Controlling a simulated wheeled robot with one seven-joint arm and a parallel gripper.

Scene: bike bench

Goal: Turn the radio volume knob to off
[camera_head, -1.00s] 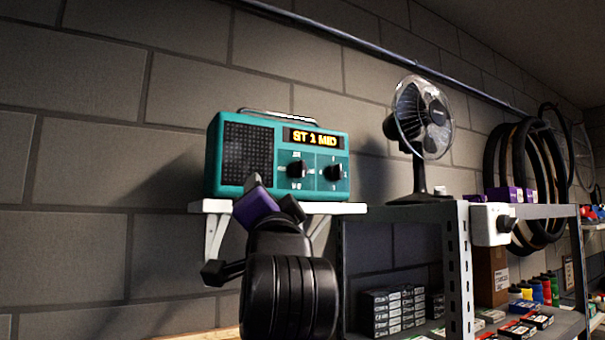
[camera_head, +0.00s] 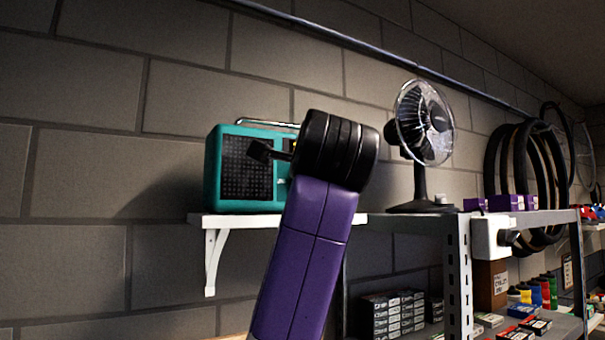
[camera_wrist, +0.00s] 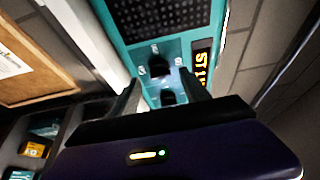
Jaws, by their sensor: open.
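The teal radio (camera_head: 238,170) stands on a white wall shelf; my arm hides its right part, both knobs and most of its display in the head view. In the wrist view the radio (camera_wrist: 133,50) is seen close and turned, with the speaker grille at the top. Two black knobs show there: one nearer the grille (camera_wrist: 160,62) and one farther from it (camera_wrist: 168,97), partly cut off by my gripper. My gripper (camera_wrist: 162,86) is open, its fingers on either side of the farther knob. Contact cannot be told. The fingers are hidden in the head view.
The white shelf (camera_head: 240,220) runs under the radio on a bracket. A desk fan (camera_head: 424,125) stands just right of my arm on a metal rack (camera_head: 457,285). Tyres (camera_head: 530,185) hang farther right. The wall left of the radio is clear.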

